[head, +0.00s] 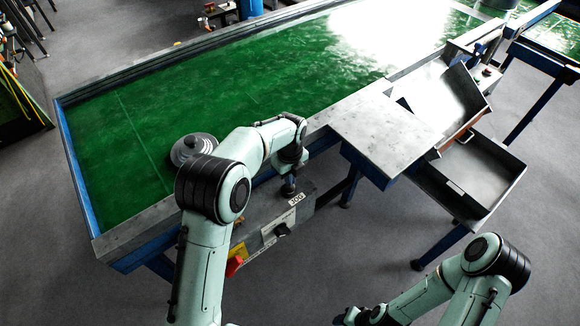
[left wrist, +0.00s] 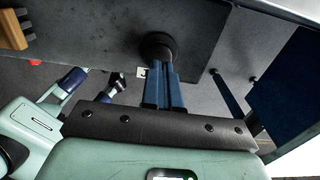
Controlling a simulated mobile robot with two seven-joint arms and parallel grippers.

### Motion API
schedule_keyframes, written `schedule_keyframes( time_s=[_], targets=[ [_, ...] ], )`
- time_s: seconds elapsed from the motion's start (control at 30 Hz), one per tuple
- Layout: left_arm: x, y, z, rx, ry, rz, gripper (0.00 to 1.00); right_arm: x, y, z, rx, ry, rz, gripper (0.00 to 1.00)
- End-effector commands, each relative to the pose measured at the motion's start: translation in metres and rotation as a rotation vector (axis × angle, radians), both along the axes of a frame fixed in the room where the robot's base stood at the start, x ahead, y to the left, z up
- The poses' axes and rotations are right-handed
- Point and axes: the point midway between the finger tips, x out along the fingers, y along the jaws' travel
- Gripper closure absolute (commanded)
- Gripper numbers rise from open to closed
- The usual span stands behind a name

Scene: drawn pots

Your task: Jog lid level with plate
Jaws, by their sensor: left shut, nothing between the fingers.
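A grey round lid (head: 194,150) with a raised middle lies on the green belt (head: 130,135), close to the near rail and partly behind my left arm. A bare grey metal plate (head: 385,132) is fixed at the near rail, well to the right of the lid. My left gripper (head: 289,188) points down at the control box by a label that seems to read JOG (head: 296,199). In the left wrist view its shut blue fingers (left wrist: 163,78) reach a round black button (left wrist: 157,44); contact is not clear. My right gripper (head: 346,317) is low, partly cut off.
A black knob (head: 282,229) and a red button (head: 234,266) are on the control box. Metal trays (head: 470,180) stand right of the plate. The belt between lid and plate looks clear, partly hidden by my left arm.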

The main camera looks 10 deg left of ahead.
Motion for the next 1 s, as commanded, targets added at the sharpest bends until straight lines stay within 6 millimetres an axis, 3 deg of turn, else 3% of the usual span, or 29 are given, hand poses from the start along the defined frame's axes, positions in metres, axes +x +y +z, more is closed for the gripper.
schedule_keyframes(
  time_s=[0.2,0.57,0.8,1.0],
  targets=[
    [0.001,0.0,-0.017,0.0,-0.001,-0.001,1.0,0.0,0.0,0.0,0.0,0.0,0.0,0.51],
    [0.001,0.0,-0.019,0.0,-0.002,-0.001,1.0,0.0,0.0,0.0,0.0,0.0,0.0,0.51],
    [0.0,0.001,-0.043,-0.001,0.001,0.001,1.0,-0.005,0.0,-0.005,-0.001,0.005,0.0,0.51],
    [-0.002,0.0,-0.047,0.002,0.009,0.0,1.0,-0.005,0.0,-0.005,0.0,0.006,0.0,0.51]
  ],
)
